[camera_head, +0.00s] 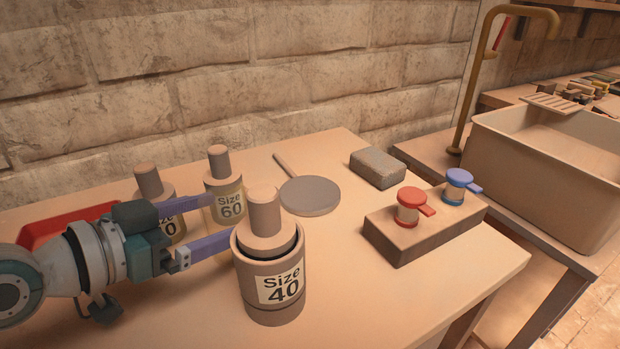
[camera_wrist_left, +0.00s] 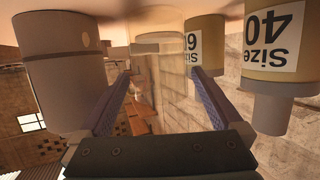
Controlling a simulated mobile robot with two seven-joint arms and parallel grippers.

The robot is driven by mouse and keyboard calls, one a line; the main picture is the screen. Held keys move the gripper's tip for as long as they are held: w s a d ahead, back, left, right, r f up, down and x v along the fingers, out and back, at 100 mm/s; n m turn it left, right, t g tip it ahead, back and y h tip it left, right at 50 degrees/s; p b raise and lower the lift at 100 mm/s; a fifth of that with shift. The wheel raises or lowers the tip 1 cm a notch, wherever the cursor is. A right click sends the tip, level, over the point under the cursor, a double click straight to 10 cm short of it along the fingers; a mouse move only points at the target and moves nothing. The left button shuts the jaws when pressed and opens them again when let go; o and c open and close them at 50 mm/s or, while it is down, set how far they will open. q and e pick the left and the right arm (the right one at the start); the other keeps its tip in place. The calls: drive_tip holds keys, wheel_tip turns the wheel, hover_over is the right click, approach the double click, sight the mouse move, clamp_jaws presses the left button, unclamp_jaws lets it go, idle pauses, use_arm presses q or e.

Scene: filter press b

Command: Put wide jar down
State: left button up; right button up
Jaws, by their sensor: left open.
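The wide jar (camera_head: 270,300), brown with a thick round knob and a "Size 40" label, stands upright on the table (camera_head: 390,300). In the left wrist view, which is upside down, a large plain cylinder (camera_wrist_left: 75,65), apparently this jar, stands outside the left finger. My left gripper (camera_head: 222,218) is open, its fingers pointing right behind the wide jar; the near fingertip meets its outline, and contact is unclear. A "Size 60" jar (camera_head: 225,207) stands by the far fingertip. Another jar (camera_head: 150,185) is partly hidden behind that finger.
A round grey disc with a handle (camera_head: 310,197) lies behind the wide jar. A block (camera_head: 420,240) carries a red-capped (camera_head: 410,198) and a blue-capped piece (camera_head: 458,182). A grey brick (camera_head: 378,168) lies behind. A red tray (camera_head: 60,222) is at left. Table front right is clear.

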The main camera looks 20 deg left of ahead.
use_arm(q)
drive_tip(key=shift+w, duration=0.2)
drive_tip(key=c, duration=1.3)
drive_tip(key=shift+c, duration=0.5)
drive_tip(key=shift+r, duration=0.1)
